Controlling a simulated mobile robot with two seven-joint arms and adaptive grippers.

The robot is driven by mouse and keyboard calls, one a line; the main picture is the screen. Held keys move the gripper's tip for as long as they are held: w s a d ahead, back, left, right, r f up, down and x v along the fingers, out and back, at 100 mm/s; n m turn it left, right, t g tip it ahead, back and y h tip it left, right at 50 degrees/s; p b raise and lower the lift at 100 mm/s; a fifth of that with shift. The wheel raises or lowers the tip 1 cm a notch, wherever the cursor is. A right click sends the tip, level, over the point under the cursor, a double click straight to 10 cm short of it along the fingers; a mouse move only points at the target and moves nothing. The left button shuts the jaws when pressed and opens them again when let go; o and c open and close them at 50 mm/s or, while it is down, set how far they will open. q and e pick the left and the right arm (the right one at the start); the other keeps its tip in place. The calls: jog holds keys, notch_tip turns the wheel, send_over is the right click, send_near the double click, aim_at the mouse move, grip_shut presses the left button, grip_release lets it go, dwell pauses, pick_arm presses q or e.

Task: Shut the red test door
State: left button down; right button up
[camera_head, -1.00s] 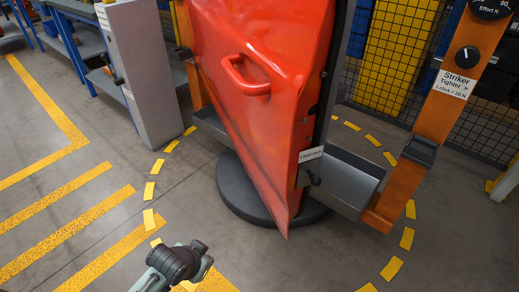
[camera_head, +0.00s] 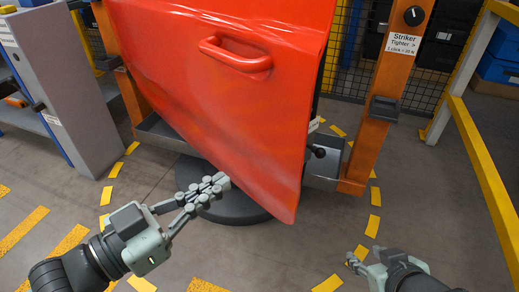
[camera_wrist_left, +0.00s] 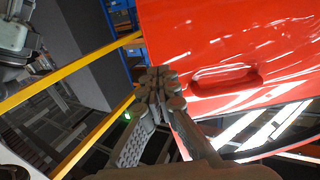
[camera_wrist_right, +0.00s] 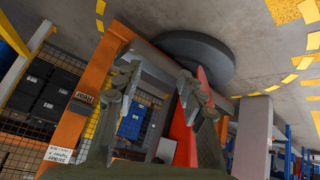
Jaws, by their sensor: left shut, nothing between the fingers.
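The red door (camera_head: 215,95), with its red handle (camera_head: 237,60), stands ajar in the head view, its free edge on the right short of the orange post. Its lower corner juts toward me. My left gripper (camera_head: 213,188) is shut and empty at the door's lower edge, left of that corner. In the left wrist view its fingertips (camera_wrist_left: 160,88) overlap the door's border (camera_wrist_left: 230,60); I cannot tell whether they touch. My right gripper (camera_head: 356,261) is low at the right, apart from the door. In the right wrist view its fingers (camera_wrist_right: 159,78) are spread and empty.
The orange post (camera_head: 385,95) carries a Striker label and knob. A round dark base (camera_head: 240,210) is under the door. A grey cabinet (camera_head: 60,90) stands left and a yellow rail (camera_head: 485,170) right. Dashed yellow floor marks curve around the stand; the floor in front is open.

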pick_arm(q)
send_near(289, 138)
jog(key=x, duration=0.5)
jog(key=shift+w+d+p, duration=0.1)
jog(key=shift+d+p, duration=0.1)
jog(key=shift+p, duration=0.1)
jog(key=shift+w+d, duration=0.45)
jog(key=shift+w, duration=0.05)
pick_arm(e)
jog(key=shift+s+d+f+g+h, duration=0.2)
jog(key=shift+s+d+f+g, duration=0.15)
jog(key=shift+s+d, duration=0.2)
jog(key=shift+s+d+f+g+h, duration=0.25)
jog(key=shift+s+d+g, duration=0.1)
jog(key=shift+s+d, duration=0.15)
